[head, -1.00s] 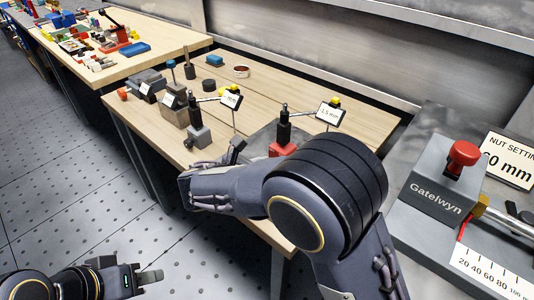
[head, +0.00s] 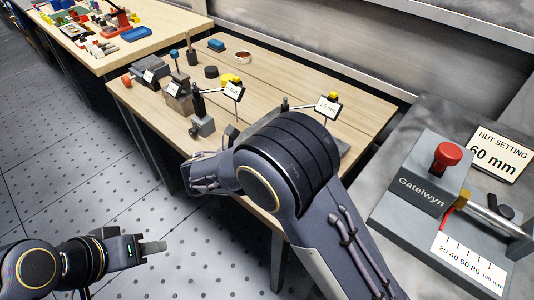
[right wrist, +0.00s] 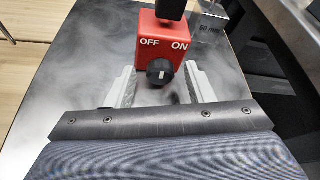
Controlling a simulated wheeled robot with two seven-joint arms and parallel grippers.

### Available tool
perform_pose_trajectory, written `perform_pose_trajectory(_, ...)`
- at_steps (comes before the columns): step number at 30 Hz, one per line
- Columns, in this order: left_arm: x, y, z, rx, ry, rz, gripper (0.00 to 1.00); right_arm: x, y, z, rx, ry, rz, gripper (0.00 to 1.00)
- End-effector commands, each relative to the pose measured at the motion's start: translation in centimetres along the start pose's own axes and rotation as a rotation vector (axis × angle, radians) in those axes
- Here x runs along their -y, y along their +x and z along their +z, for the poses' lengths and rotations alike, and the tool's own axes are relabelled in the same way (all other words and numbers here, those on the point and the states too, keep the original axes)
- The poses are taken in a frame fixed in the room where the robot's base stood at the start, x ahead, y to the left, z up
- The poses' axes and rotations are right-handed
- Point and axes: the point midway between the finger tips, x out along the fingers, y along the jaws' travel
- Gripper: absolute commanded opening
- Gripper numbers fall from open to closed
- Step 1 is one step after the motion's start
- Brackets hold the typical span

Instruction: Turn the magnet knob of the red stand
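In the right wrist view, the red stand's base (right wrist: 175,42) stands ahead with OFF on its left and ON on its right. Its black magnet knob (right wrist: 159,72) faces me, with a white mark roughly upright. My right gripper (right wrist: 160,88) is open, one finger on each side of the knob, with gaps between. In the head view my right arm hides the red base and the right gripper; the stand's tag (head: 327,106) shows above the arm. My left gripper (head: 153,247) is over the floor at lower left; its finger gap is not clear.
A grey stand (head: 203,124) with its own tag (head: 234,91) is left of my arm on the wooden bench (head: 262,83). A Gatelwyn device (head: 420,183) with a red knob (head: 447,155) sits on the grey surface at right. A grey block (right wrist: 210,27) is behind the red base.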

Motion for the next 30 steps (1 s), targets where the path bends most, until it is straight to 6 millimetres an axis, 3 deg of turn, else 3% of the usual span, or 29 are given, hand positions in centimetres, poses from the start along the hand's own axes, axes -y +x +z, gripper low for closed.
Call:
perform_pose_trajectory(8, 0.0, 0.0, 0.0, 0.0, 0.0, 0.0, 0.36, 0.0, -0.6, 0.1, 0.001, 0.001, 0.001, 0.49)
perform_pose_trajectory(21, -0.1, -0.2, -0.1, 0.0, 0.0, 0.0, 0.36, -0.1, -7.2, 0.0, 0.0, 0.0, 0.002, 0.49)
perform_pose_trajectory(30, -0.1, -0.2, -0.1, 0.0, 0.0, 0.0, 0.36, 0.0, -7.8, 0.0, 0.0, 0.0, 0.0, 0.49)
